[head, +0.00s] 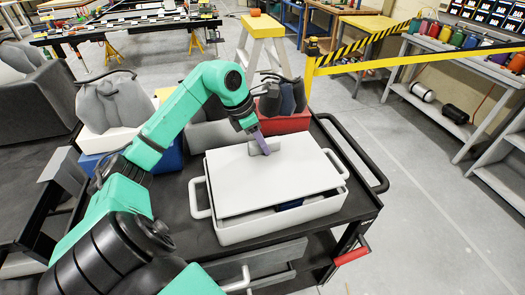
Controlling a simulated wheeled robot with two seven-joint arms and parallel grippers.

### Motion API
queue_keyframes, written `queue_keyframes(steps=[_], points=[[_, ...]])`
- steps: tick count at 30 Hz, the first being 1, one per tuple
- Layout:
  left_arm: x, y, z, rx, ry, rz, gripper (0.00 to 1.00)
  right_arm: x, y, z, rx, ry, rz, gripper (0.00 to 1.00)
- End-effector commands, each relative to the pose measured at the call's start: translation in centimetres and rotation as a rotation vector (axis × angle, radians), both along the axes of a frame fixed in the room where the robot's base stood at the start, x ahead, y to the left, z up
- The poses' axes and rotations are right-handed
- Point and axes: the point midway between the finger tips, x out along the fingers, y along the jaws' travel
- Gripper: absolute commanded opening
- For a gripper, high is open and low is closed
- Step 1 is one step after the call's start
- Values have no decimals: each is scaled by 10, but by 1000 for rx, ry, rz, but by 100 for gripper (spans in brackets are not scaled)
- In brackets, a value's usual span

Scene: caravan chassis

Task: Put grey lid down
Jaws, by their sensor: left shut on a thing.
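The grey lid (270,182) is a flat light-grey panel with a raised grip near its far edge. It lies over a white box (255,228) with side handles, on the black cart. The lid sits askew, and a gap along the front right shows a dark blue thing (290,204) inside the box. My left gripper (263,147), at the end of the green arm, is shut on the lid's raised grip from above. Whether the lid rests fully on the rim cannot be told. My right gripper is not in view.
The black cart (185,228) has a rail at the right and a red handle. Behind the box stand a red bin (290,123) and a blue bin (170,160) with grey bags. A yellow stepladder (262,30) and a striped barrier are beyond. The floor at the right is clear.

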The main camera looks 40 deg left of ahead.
Motion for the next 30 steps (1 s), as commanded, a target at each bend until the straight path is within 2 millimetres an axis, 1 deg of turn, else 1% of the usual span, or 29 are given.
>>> queue_keyframes(steps=[1,4,6,10,11,12,13,24,26,29,30], points=[[-1,-1,-9,-3,4,0,0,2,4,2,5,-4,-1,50],[-1,-1,-26,-4,4,0,0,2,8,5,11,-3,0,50],[0,0,-31,-1,2,1,0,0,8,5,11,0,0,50],[0,0,-31,1,1,0,0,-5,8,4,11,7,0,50],[0,0,-32,1,2,0,36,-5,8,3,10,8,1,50],[0,0,-32,1,2,0,51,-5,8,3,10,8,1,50],[0,0,-32,1,2,0,62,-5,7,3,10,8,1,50],[-1,1,-29,1,1,0,62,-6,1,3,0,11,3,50],[-2,2,-25,1,0,0,62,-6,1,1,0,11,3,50],[-7,6,-12,4,-1,2,62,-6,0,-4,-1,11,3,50],[-10,7,-4,5,0,1,62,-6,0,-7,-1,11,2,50]])
